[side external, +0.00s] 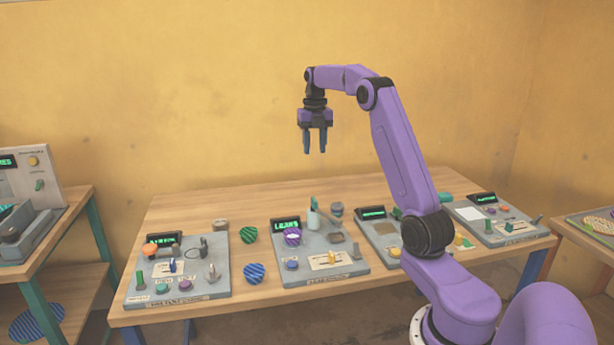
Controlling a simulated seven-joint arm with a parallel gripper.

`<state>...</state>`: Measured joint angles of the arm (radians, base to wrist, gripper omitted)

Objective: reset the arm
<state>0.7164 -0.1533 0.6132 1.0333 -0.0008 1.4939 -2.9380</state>
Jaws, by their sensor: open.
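My purple arm rises from the lower right and bends over the table. My gripper (315,151) points straight down, open and empty, high above the table's back middle. Nothing touches its fingers. Below it on the wooden table (188,209) stands a grey control panel (318,277) with a green-lit display, a lever, a striped purple disc (292,237) and a blue button. My arm's lower links hide part of the panels to the right.
Other grey panels stand at the table's left (205,290), right of middle (383,231) and far right (500,224). Striped discs lie between panels, one green (249,234) and one blue (254,273). Side tables stand left (60,222) and right (575,232). The air around my gripper is clear.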

